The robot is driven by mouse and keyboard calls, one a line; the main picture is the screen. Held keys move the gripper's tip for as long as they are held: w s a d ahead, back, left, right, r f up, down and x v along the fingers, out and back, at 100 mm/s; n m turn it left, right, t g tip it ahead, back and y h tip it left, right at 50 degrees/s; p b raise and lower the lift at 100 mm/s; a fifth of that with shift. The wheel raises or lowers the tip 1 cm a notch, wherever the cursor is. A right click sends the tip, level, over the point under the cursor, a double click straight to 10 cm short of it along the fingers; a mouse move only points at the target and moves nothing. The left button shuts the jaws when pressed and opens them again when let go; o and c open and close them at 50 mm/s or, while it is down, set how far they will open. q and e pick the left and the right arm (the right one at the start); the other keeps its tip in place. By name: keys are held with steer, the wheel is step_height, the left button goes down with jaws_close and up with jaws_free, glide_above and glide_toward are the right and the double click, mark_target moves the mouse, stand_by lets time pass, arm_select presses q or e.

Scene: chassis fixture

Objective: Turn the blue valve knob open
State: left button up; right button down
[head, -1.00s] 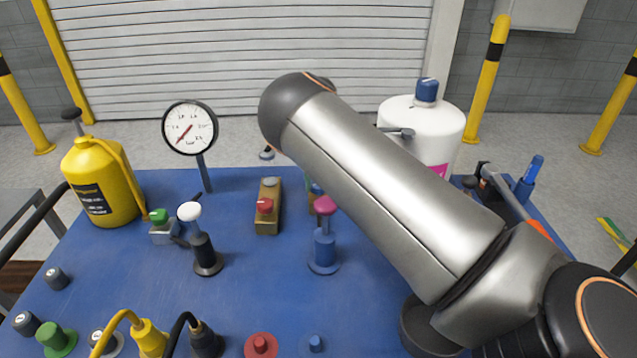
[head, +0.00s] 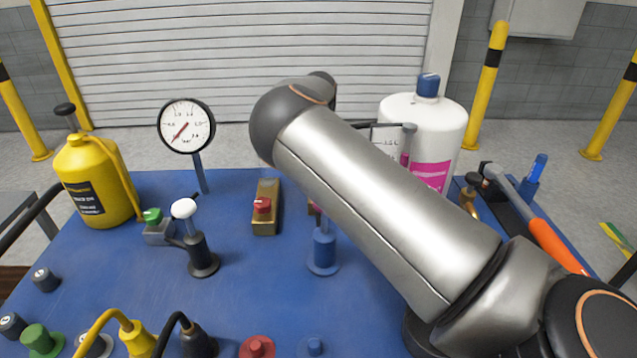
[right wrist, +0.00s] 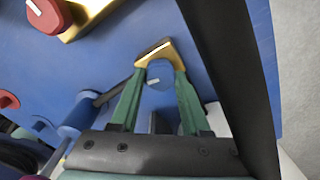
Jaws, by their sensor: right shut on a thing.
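The blue valve knob (right wrist: 158,77) has a white mark on its face and sits on a brass body (right wrist: 158,52) in the right wrist view. My right gripper (right wrist: 160,80) has its green fingers on either side of the knob, shut on it. The mark points roughly sideways in this view. In the head view my right arm covers the blue knob and the gripper. My left gripper is in neither view.
A red knob (head: 262,205) on a brass valve stands left of my arm. A blue post (head: 323,250), a black post with a white ball (head: 184,209) and a gauge (head: 186,126) stand on the blue table (head: 250,290). A white canister (head: 435,125) is behind my arm.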

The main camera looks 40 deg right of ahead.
steer(key=shift+n+b, duration=0.35)
steer(key=shift+n, duration=0.75)
steer(key=shift+c, duration=1.9)
jaws_free()
step_height(320, 180, up, 13)
steer(key=shift+f, duration=0.2)
